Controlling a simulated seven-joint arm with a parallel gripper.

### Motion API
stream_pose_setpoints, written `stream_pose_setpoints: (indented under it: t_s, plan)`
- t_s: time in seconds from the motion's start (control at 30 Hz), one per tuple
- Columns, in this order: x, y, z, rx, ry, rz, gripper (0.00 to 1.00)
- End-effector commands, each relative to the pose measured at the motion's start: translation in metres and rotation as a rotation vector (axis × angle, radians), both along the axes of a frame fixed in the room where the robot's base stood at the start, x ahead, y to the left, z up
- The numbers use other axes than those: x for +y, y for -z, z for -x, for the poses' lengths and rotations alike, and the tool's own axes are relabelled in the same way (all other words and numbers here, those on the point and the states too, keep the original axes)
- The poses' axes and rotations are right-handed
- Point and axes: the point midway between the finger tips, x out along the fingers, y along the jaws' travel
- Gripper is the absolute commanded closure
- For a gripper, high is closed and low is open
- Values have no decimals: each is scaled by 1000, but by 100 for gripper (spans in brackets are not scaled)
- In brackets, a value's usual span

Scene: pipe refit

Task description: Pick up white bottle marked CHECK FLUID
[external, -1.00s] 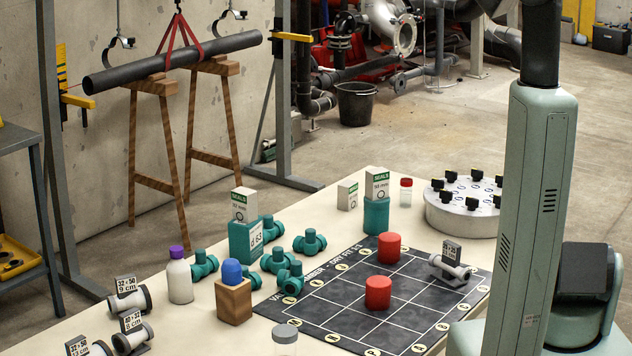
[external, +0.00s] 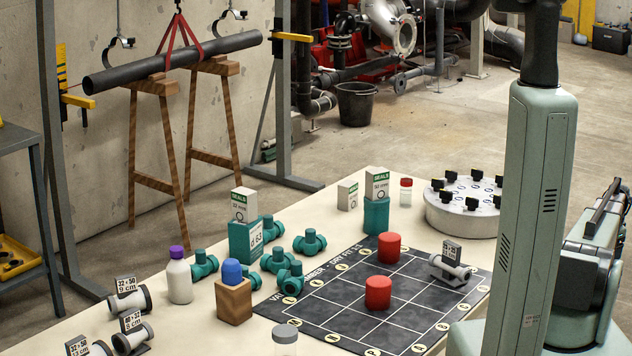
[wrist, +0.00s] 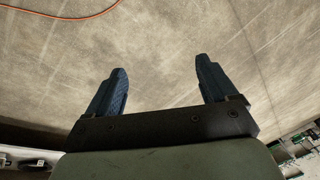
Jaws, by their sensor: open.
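A white bottle with a purple cap (external: 179,280) stands upright on the table's left side, in the external view. No CHECK FLUID marking can be read on it. A clear or pale container with a grey lid (external: 285,342) stands at the bottom edge, partly cut off. A small red-capped bottle (external: 405,192) stands farther back. My gripper (wrist: 161,68) shows in the wrist view with its two dark blue fingers wide apart and nothing between them. Bare concrete floor shows beyond the fingers. I cannot make out the gripper in the external view.
A wooden block with a blue top (external: 234,300) and teal fittings (external: 203,264) crowd the bottle's right side. Grey fittings with labels (external: 128,298) lie to its left. A dark grid mat (external: 345,320) holds two red cylinders. A round white carousel (external: 463,215) stands back right.

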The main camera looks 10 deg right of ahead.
Motion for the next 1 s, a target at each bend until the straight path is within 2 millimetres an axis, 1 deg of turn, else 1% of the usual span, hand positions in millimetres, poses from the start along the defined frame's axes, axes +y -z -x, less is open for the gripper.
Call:
stream_pose_setpoints:
  t_s: [0.03,0.07,0.17,0.2,0.27,0.37,0.47,0.5,0.57,0.6,0.67,0.7,0.77,0.8,0.87,0.9,0.97,1.0]
  plan:
    - [-2,-12,-13,-17,0,2,14]
    - [-1,-20,-19,-26,-2,3,14]
    - [12,-44,-45,-52,-24,3,14]
    - [22,-54,-58,-62,-39,2,14]
    - [40,-66,-73,-71,-64,-1,14]
    - [72,-83,-98,-81,-111,-5,14]
    - [114,-100,-123,-82,-167,-8,14]
    - [132,-106,-132,-81,-190,-9,14]
    - [160,-116,-145,-78,-224,-11,14]
    - [179,-122,-153,-76,-246,-11,14]
    - [207,-131,-164,-73,-279,-11,14]
    - [226,-137,-171,-68,-301,-11,14]
    - [255,-147,-180,-65,-334,-10,14]
    - [275,-153,-186,-62,-356,-10,14]
    - [304,-162,-193,-56,-388,-9,14]
    - [324,-169,-197,-55,-409,-9,14]
    - [354,-179,-203,-49,-441,-8,14]
    - [374,-185,-206,-47,-463,-8,14]
